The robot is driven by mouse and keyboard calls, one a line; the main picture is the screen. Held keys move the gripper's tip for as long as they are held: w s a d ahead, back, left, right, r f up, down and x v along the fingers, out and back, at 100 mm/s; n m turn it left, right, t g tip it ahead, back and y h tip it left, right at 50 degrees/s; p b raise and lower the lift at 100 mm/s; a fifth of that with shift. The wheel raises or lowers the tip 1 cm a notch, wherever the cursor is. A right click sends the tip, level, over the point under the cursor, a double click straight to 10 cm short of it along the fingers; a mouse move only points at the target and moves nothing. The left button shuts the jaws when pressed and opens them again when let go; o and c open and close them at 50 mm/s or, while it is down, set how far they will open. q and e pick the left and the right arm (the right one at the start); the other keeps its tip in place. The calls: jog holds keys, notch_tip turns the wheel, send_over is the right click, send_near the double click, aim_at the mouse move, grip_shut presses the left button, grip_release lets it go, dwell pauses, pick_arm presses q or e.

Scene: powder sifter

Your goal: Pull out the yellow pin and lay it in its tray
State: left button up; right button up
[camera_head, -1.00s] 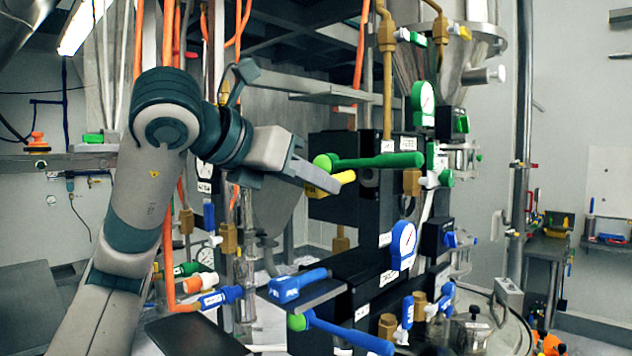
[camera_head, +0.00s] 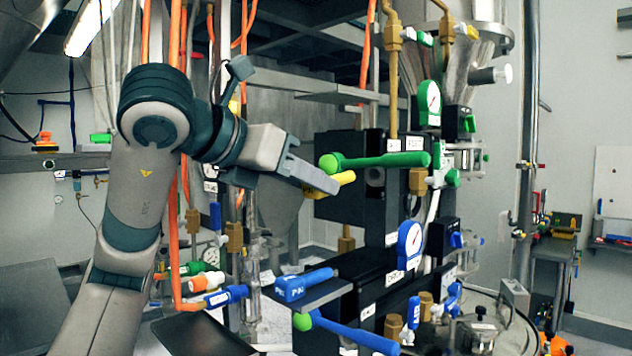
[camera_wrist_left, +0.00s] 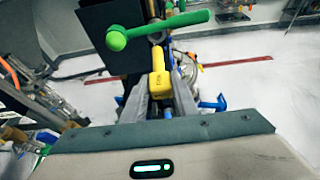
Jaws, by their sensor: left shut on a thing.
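The yellow pin (camera_head: 345,179) is at the left side of the upper black block (camera_head: 343,150), just below the green lever (camera_head: 375,160). My left gripper (camera_head: 325,184) is shut on it. In the left wrist view the yellow pin (camera_wrist_left: 160,80) sits between the fingers (camera_wrist_left: 168,100), under the green lever. In the head view the pin's right end stops left of a round dark opening (camera_head: 374,176) in the block. I cannot tell whether its shank is still in the block. A dark flat tray (camera_head: 205,335) lies low at the left; I cannot tell whether it is the pin's tray.
A blue handle (camera_head: 303,284) lies on a dark shelf below, above a blue lever (camera_head: 350,333). Orange hoses (camera_head: 174,230) and brass fittings (camera_head: 235,236) stand close behind my left arm. Gauges (camera_head: 410,243) and valves crowd the right.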

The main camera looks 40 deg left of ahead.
pick_arm(q)
jog(key=shift+s+a, duration=0.15)
jog(key=shift+s, duration=2.15)
jog(key=shift+r, duration=0.1)
